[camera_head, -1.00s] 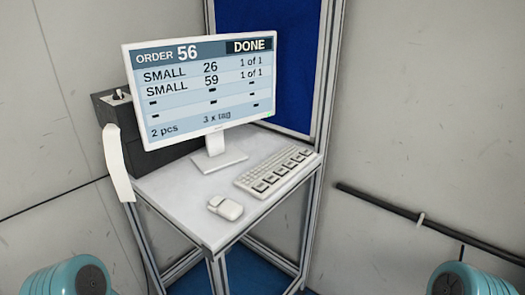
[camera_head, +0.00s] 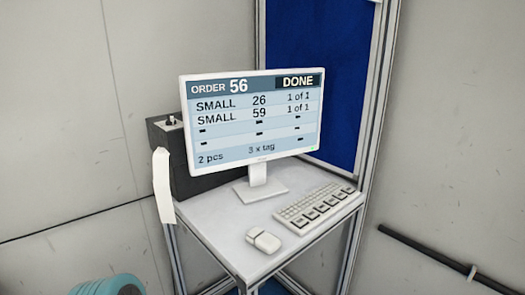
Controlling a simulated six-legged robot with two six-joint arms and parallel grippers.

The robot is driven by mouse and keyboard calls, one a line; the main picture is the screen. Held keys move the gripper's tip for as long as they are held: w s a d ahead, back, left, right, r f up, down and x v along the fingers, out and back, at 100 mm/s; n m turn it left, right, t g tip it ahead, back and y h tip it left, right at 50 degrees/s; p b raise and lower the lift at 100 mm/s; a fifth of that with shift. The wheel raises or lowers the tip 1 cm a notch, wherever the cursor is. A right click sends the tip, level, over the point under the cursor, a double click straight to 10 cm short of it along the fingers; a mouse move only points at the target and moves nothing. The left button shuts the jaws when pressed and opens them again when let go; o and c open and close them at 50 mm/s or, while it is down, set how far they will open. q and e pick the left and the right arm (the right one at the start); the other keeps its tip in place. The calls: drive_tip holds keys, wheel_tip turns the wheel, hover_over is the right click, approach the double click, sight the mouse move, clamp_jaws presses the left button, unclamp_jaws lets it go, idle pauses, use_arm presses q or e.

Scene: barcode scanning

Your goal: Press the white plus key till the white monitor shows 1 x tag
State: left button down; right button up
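The white monitor (camera_head: 252,118) stands upright on a small table. Its screen reads order 56, DONE, two SMALL lines with 26 and 59, each 1 of 1, then 2 pcs and 3 x tag. A white keyboard (camera_head: 318,206) lies on the table in front of the monitor, to the right. A row of larger keys with dark marks runs along its front edge. The marks are too small to tell which one is the plus key. Neither gripper is in view. Only a teal part of my own body shows at the bottom left.
A white mouse (camera_head: 263,241) lies left of the keyboard on the white tabletop (camera_head: 212,215). A dark box (camera_head: 172,150) stands behind the monitor at left, with a white paper strip (camera_head: 163,186) hanging at its front. A dark rail (camera_head: 440,258) runs along the right wall.

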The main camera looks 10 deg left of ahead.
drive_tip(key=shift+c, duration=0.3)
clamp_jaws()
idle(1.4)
